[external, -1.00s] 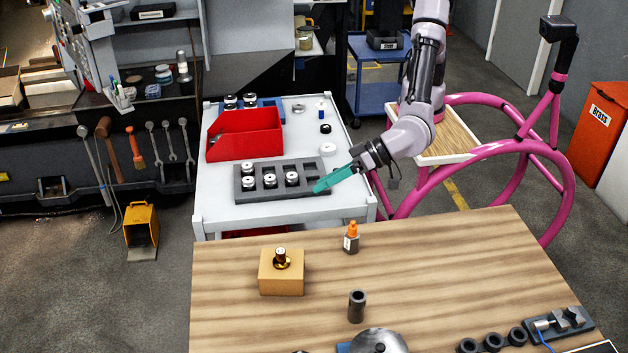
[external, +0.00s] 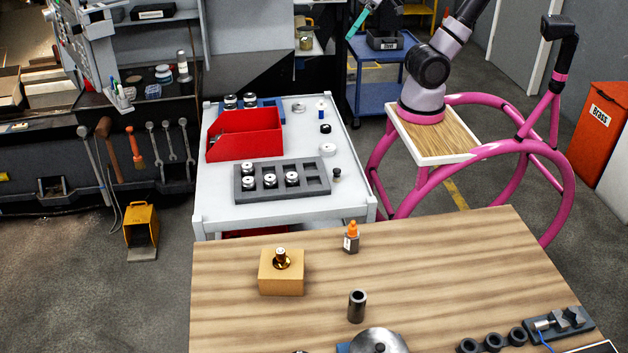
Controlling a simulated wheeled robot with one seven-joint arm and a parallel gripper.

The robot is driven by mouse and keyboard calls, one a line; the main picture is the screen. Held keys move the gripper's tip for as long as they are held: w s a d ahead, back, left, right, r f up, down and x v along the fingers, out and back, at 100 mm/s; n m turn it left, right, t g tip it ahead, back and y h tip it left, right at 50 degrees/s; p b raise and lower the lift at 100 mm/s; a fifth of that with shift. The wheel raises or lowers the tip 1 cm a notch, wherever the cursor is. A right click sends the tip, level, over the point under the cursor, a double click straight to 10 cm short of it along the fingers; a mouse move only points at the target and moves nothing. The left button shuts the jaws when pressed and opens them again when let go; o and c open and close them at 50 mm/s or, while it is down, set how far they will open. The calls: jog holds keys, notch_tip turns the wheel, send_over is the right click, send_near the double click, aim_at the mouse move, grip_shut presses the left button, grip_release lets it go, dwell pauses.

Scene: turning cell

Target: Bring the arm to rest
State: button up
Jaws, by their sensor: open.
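My gripper (external: 361,19) shows only in part at the top edge of the external view. Its teal fingers are raised well above the blue cart, clear of the white trolley. It is open and nothing shows in it. My arm rises from its base beside the trolley, and its upper part runs out of the top of the picture, so the wrist is hidden.
The white trolley (external: 285,216) carries a grey tray (external: 315,168) with several round parts, a red bin (external: 245,148) and small loose pieces. A wooden table (external: 440,260) in front holds a block (external: 281,279), an orange-capped bottle (external: 351,240) and a dark tube (external: 357,306).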

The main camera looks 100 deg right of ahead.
jog(key=shift+m+g+h, duration=0.3)
jog(key=shift+h, duration=0.2)
jog(key=s+d, duration=0.1)
jog(key=s+d+f, duration=0.1)
jog(key=s, duration=0.1)
jog(key=shift+s+d+f, duration=0.35)
jog(key=shift+s+d, duration=0.05)
dwell(0.4)
